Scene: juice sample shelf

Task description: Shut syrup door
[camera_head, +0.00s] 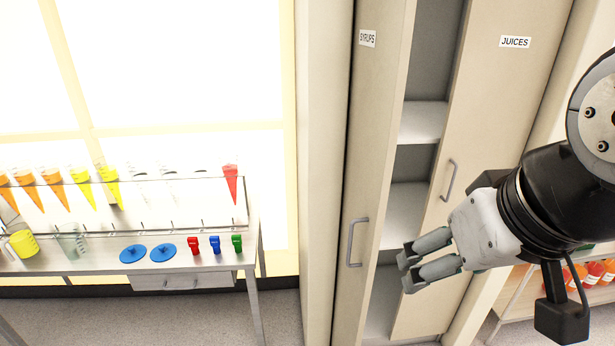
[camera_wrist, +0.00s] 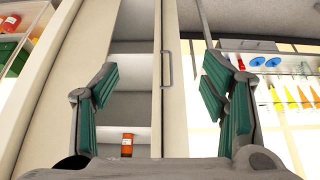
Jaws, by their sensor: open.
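The syrups door (camera_head: 385,120) is a tall beige panel with a SYRUPS label and a grey bar handle (camera_head: 355,242). A gap with pale shelves separates it from the juices door (camera_head: 500,110), so the cabinet stands partly open. My gripper (camera_head: 405,270) is open and empty, in front of the gap's lower part, right of the syrups handle. Contact with either door is not visible. In the wrist view, a narrow door panel with a handle (camera_wrist: 166,68) lies between my open fingers (camera_wrist: 160,82); its label is not visible there.
The juices door has its own handle (camera_head: 449,180). A table (camera_head: 90,262) with coloured cones, blue discs and small clips stands at the left. A shelf (camera_head: 545,310) with orange bottles is at lower right. An orange-red jar (camera_wrist: 127,145) sits inside the cabinet. Floor between table and cabinet is clear.

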